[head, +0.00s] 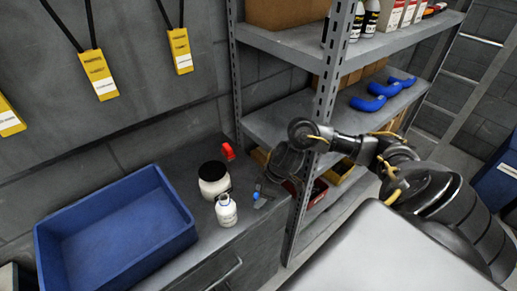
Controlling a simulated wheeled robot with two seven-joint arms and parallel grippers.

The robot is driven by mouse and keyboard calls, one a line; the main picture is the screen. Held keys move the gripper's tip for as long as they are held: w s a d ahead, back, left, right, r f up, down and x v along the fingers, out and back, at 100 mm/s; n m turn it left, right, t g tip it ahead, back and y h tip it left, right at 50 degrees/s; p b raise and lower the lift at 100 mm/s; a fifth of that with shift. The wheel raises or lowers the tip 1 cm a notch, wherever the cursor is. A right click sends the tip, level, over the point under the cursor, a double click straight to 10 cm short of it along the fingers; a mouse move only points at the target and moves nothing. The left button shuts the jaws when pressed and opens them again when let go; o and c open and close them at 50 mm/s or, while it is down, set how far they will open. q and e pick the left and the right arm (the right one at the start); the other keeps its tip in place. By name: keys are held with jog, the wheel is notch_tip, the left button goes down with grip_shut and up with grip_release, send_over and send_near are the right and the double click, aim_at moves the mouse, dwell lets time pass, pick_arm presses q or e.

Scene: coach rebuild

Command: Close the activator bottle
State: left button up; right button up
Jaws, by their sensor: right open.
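A small white bottle (227,212) with a label stands upright on the grey cabinet top, near its front edge. It is too small to tell how its mouth looks. A small blue piece (256,196), perhaps a cap, shows to the right of the bottle, by the fingers of my right gripper (263,195). That gripper is open, just right of the bottle and apart from it. I cannot tell whether the blue piece lies on the cabinet or between the fingers. My left gripper is out of view.
A white jar (213,187) with a black lid stands close behind the bottle. A red object (228,151) lies farther back. A blue bin (117,236) fills the left of the cabinet top (205,245). A metal shelf post (322,110) rises close to my right arm.

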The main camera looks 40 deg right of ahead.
jog(key=c, duration=1.1)
jog(key=shift+o, duration=0.2)
jog(key=shift+r, duration=0.15)
jog(key=shift+r, duration=0.5)
jog(key=s+d+r+b, duration=0.6)
jog(key=s+d+r, duration=0.3)
jog(key=s+r, duration=0.1)
jog(key=shift+b+v, duration=0.3)
jog(key=shift+v, duration=0.65)
jog(key=shift+a, duration=0.1)
